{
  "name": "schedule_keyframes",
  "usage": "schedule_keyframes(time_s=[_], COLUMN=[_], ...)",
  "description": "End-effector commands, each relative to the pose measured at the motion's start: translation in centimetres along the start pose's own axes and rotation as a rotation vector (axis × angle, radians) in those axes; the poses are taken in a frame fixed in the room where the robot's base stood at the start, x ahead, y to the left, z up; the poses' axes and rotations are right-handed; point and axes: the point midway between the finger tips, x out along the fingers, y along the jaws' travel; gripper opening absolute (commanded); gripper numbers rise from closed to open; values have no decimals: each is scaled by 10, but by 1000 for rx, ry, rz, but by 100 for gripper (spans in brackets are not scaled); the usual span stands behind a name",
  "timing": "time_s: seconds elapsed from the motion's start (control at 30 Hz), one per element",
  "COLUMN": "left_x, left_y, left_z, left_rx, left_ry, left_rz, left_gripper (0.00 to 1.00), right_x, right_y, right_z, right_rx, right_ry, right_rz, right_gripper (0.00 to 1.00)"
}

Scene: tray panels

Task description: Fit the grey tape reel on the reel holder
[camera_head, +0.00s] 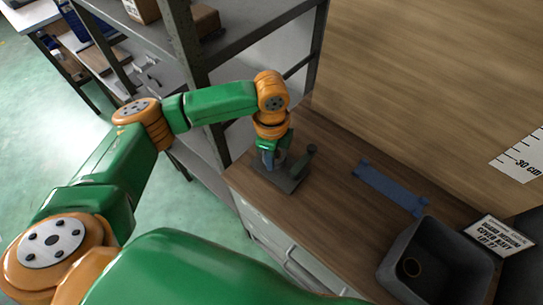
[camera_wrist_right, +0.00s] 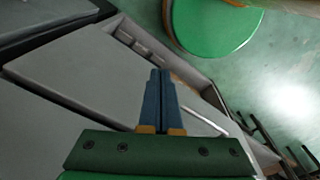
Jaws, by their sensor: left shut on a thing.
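My left gripper (camera_head: 269,158) points down over the wooden worktop, shut on the grey tape reel (camera_head: 278,160), which is small and mostly hidden by the fingers. The reel holder (camera_head: 290,183), a dark grey-green base with an upright, knobbed arm at its right, stands directly beneath and beside the gripper. The reel is at the holder; whether it is seated on it or just above cannot be told. My right gripper (camera_wrist_right: 161,76) shows in the right wrist view with its blue fingers together and nothing seen between them, away from the holder.
A blue strip-shaped bracket (camera_head: 391,188) lies on the worktop right of the holder. Metal shelving (camera_head: 240,55) rises behind on the left. Worktop between holder and bin is mostly clear.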

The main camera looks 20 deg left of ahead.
Motion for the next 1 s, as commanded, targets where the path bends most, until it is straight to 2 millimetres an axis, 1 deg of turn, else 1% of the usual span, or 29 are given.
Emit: schedule_keyframes(time_s=[0.23, 0.37, 1.0], left_x=[9, 10, -8], left_y=[3, 5, 3], left_z=[0, 0, 0], left_rx=[3, 4, 3], left_ry=[-2, -3, -3], left_rz=[13, 18, 13], left_gripper=[0, 0, 0], right_x=[3, 3, -22], right_y=[0, 0, 0], right_z=[0, 0, -2], right_rx=[0, 0, 0], right_ry=[0, 0, 0], right_rz=[0, 0, -1], right_gripper=[0, 0, 0])
